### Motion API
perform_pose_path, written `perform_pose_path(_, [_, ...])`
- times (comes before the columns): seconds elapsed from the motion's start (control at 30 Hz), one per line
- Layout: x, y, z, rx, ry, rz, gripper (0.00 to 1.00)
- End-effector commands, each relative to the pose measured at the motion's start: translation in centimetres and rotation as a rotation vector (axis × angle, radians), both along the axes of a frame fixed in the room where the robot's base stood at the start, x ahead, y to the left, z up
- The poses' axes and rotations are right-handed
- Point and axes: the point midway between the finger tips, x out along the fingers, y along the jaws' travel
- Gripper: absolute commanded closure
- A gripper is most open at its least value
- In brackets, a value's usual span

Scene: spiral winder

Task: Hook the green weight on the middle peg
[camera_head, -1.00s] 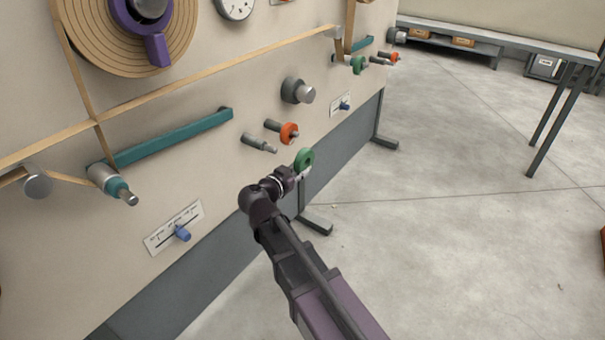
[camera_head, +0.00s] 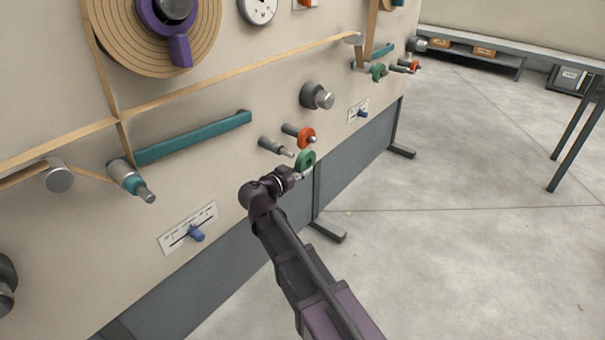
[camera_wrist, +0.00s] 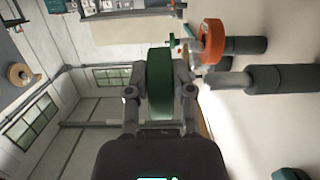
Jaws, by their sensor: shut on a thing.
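My gripper (camera_wrist: 159,90) is shut on the green weight (camera_wrist: 159,83), a thick ring held upright between the two fingers. In the head view the green weight (camera_head: 306,160) is in front of the panel, just below the orange weight (camera_head: 306,138). A bare grey stepped peg (camera_head: 276,147) sticks out of the panel to its left. The orange weight hangs on a second peg (camera_head: 289,129). In the wrist view the bare peg's tip (camera_wrist: 222,79) points at the right finger, with the weight apart from it. I cannot tell which peg is the middle one.
A large grey knob (camera_head: 317,96) juts out above the pegs. A teal arm (camera_head: 190,138) and a blue slider (camera_head: 196,234) are on the panel to the left.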

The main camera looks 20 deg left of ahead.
Motion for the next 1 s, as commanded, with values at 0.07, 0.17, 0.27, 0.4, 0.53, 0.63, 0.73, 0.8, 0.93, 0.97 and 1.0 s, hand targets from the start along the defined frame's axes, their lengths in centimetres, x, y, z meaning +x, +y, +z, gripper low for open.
perform_pose_path(0.07, [0.2, 0.5, 0.0, 0.0, -0.001, 0.0, 1.0])
perform_pose_path(0.17, [0.3, 0.7, 0.0, 0.0, -0.001, 0.0, 1.0])
perform_pose_path(0.27, [0.3, 0.6, 0.0, 0.001, -0.001, 0.0, 1.0])
perform_pose_path(0.4, [0.3, 0.6, 0.0, 0.001, -0.001, 0.0, 1.0])
perform_pose_path(0.53, [0.3, 0.7, 0.0, 0.0, -0.001, 0.0, 1.0])
perform_pose_path(0.63, [0.3, 0.8, 0.0, 0.0, -0.001, 0.0, 1.0])
perform_pose_path(0.73, [0.4, 1.0, 0.0, 0.0, -0.001, 0.0, 1.0])
perform_pose_path(0.8, [0.6, 1.2, 0.0, 0.0, -0.001, 0.0, 1.0])
perform_pose_path(0.93, [0.8, 1.7, 0.0, 0.0, -0.001, -0.001, 1.0])
perform_pose_path(0.97, [0.9, 1.8, 0.0, 0.001, -0.001, 0.0, 1.0])
perform_pose_path(1.0, [1.0, 2.0, 0.0, 0.001, -0.001, 0.0, 1.0])
